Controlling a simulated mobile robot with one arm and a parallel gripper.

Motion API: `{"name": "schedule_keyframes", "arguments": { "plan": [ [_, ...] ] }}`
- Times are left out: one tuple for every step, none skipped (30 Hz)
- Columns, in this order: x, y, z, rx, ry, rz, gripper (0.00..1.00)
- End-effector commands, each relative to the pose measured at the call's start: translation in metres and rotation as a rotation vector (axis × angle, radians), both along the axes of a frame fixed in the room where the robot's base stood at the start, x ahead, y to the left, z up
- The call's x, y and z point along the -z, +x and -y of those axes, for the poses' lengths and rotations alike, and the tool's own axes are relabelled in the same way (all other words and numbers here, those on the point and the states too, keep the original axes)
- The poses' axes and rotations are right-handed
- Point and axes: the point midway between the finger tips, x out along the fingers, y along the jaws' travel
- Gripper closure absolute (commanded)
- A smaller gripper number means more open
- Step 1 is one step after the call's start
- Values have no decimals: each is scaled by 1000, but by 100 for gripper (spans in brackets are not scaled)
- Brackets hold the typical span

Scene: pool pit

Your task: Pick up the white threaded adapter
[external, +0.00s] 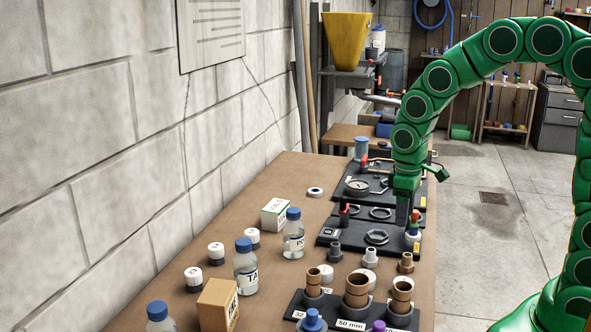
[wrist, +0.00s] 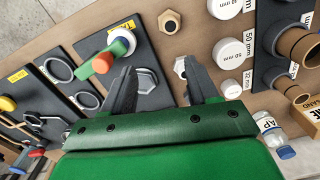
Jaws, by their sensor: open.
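The white threaded adapter (external: 370,257) stands upright on the brown bench, between a grey adapter (external: 335,251) and a brown adapter (external: 405,262). In the wrist view, a pale hexagonal fitting with a dark bore (wrist: 180,66), which appears to be this adapter, lies beyond the fingertips, nearer the right finger. The right finger hides part of it. My gripper (wrist: 160,80) is open and empty. In the external view my gripper (external: 402,212) is above the black board, behind the adapters; its fingers are partly hard to make out.
A green-and-white fitting with an orange end (wrist: 112,52) is close to my left finger. Brown pipe pieces (external: 356,289) stand in a black rack in front of the adapters. Bottles (external: 246,270) and white caps (external: 193,277) stand to the left.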

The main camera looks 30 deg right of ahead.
Motion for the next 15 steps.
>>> {"name": "schedule_keyframes", "arguments": {
  "plan": [
    [8,6,-12,-25,1,0,41],
    [12,10,-19,-38,3,4,41],
    [16,14,-28,-56,6,9,41],
    [20,17,-33,-68,7,11,41],
    [23,20,-39,-80,8,12,41],
    [28,23,-46,-95,8,13,41],
    [31,25,-51,-104,9,15,41],
    [34,26,-55,-113,10,16,41],
    [36,29,-60,-123,11,18,41],
    [38,30,-63,-130,12,21,41],
    [39,31,-66,-135,14,23,41],
    [40,32,-69,-140,15,25,41],
    [41,33,-70,-142,15,26,41],
    [42,34,-71,-144,15,27,41],
    [44,34,-72,-146,15,27,41]
  ]
}}
